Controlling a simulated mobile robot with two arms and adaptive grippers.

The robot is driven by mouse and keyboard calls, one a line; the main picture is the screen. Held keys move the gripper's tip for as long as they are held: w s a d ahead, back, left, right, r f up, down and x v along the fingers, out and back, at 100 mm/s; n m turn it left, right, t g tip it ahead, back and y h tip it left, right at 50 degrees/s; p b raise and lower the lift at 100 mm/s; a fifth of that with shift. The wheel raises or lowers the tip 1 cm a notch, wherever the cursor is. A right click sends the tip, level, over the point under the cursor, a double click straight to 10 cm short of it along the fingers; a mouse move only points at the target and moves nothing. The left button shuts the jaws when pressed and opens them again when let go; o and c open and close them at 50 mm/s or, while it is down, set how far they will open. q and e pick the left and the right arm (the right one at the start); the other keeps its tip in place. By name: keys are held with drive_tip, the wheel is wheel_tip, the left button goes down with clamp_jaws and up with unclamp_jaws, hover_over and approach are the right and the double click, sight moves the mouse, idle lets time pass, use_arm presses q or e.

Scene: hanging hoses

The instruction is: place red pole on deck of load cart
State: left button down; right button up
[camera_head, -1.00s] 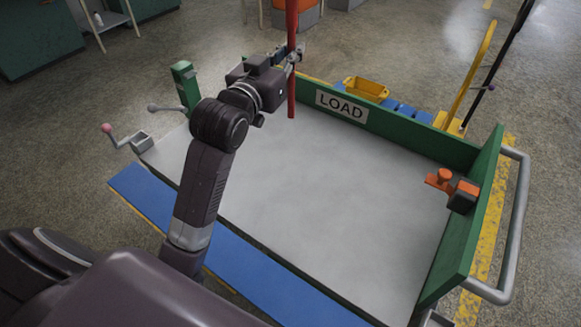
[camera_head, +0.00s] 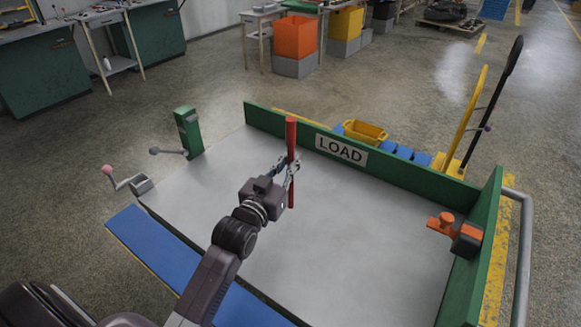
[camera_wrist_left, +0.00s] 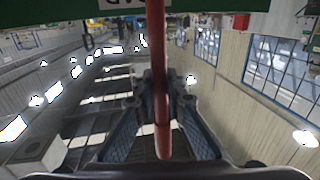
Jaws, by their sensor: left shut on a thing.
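The red pole (camera_head: 291,135) is upright in my left gripper (camera_head: 290,172), over the grey deck of the load cart (camera_head: 345,222). The gripper is shut around the pole below its middle. I cannot tell whether the pole's lower end touches the deck. In the left wrist view the red pole (camera_wrist_left: 157,75) runs between the two dark fingers of my left gripper (camera_wrist_left: 160,125). The cart has a green back board with a white LOAD sign (camera_head: 341,150). My right gripper is not in view.
A green side board (camera_head: 485,245) and an orange clamp (camera_head: 455,232) stand at the deck's right. A green post (camera_head: 188,130) and crank handles (camera_head: 125,180) are at the left. A yellow bin (camera_head: 365,131) is behind the back board. The middle of the deck is bare.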

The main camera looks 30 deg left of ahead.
use_arm(q)
wheel_tip(320, 180, down, 2)
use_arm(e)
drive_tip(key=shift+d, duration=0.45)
use_arm(q)
drive_tip(key=shift+f, duration=0.1)
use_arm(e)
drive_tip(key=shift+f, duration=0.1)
use_arm(q)
drive_tip(key=c, duration=2)
unclamp_jaws()
drive_tip(key=shift+o, duration=0.2)
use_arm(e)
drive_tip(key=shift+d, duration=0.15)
